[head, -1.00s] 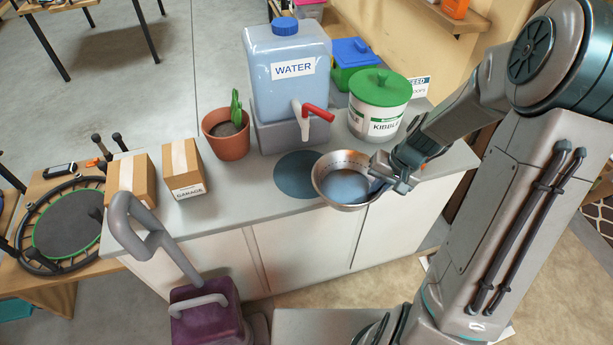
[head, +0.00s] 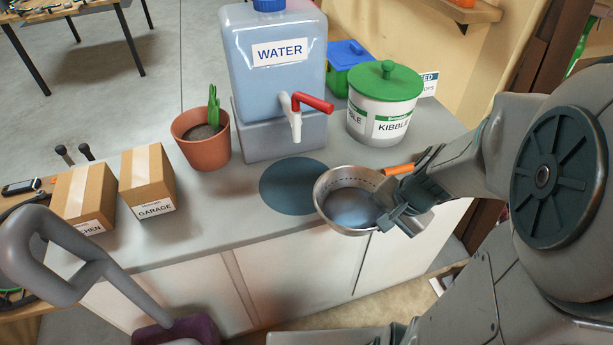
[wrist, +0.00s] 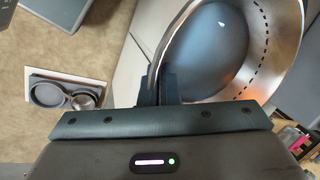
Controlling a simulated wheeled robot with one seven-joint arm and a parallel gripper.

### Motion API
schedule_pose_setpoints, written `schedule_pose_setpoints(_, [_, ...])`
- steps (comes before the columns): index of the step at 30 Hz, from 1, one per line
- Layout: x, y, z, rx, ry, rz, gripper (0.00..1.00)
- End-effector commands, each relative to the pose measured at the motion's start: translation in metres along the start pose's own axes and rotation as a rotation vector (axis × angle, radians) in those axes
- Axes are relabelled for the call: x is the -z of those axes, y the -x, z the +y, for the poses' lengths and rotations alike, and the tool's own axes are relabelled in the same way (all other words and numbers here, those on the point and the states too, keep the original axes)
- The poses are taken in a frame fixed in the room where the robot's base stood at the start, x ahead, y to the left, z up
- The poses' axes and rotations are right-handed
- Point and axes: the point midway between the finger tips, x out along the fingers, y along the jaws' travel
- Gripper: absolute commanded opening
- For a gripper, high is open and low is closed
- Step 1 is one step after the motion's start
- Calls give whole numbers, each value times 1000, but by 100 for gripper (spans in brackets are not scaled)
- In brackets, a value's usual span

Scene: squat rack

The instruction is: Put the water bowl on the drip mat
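The water bowl (head: 350,196) is a round metal bowl with a dashed line inside and what looks like water in it. My gripper (head: 392,212) is shut on its right rim and holds it near the counter's front edge. In the wrist view the bowl (wrist: 225,45) fills the upper right, with its rim between my fingers (wrist: 158,85). The drip mat (head: 283,186) is a dark blue-grey disc on the counter, just left of the bowl and below the tap. The bowl appears to overlap the mat's right edge in the head view; its height above the counter is unclear.
The water dispenser (head: 275,75) with its red-handled tap (head: 310,103) stands behind the mat. A kibble tub (head: 385,105) is behind the bowl, beside an orange object (head: 398,169). A potted cactus (head: 203,140) and two boxes (head: 147,180) stand left.

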Motion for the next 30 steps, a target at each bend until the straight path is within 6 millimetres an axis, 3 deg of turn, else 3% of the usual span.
schedule_pose_setpoints(5, [-1,1,-22,-4,-3,-6,0])
schedule_pose_setpoints(15, [-1,-32,-109,-1,6,-5,0])
schedule_pose_setpoints(19, [-2,-42,-134,-1,7,-4,0])
schedule_pose_setpoints(30, [-1,-57,-164,-2,1,-3,0])
